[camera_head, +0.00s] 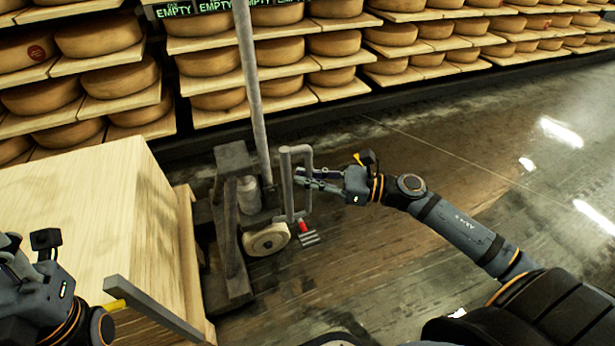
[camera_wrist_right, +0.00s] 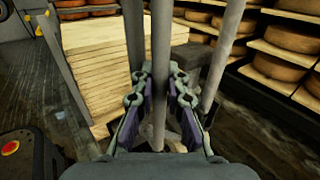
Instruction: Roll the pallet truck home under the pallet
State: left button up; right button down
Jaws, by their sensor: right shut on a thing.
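The pallet truck (camera_head: 232,240) is a grey metal frame with a pale wheel and a tall mast. It stands against the right side of a stack of pale wooden boards (camera_head: 75,210). Its forks are hidden, and I cannot tell how far they reach under the pallet. My right gripper (camera_head: 312,180) is shut on the truck's upright handle bar (camera_head: 308,165). In the right wrist view the bar (camera_wrist_right: 159,60) runs between the two fingers. My left gripper (camera_head: 100,308) is at the lower left, beside the stack; its fingers are unclear.
Shelves of cheese wheels (camera_head: 205,62) line the back, with green "EMPTY" signs above. A grey bar (camera_head: 150,308) slants across the lower left, near my left gripper. The dark, shiny floor (camera_head: 440,150) is clear to the right.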

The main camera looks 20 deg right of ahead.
aim_at(260, 218)
jog(key=l, duration=1.25)
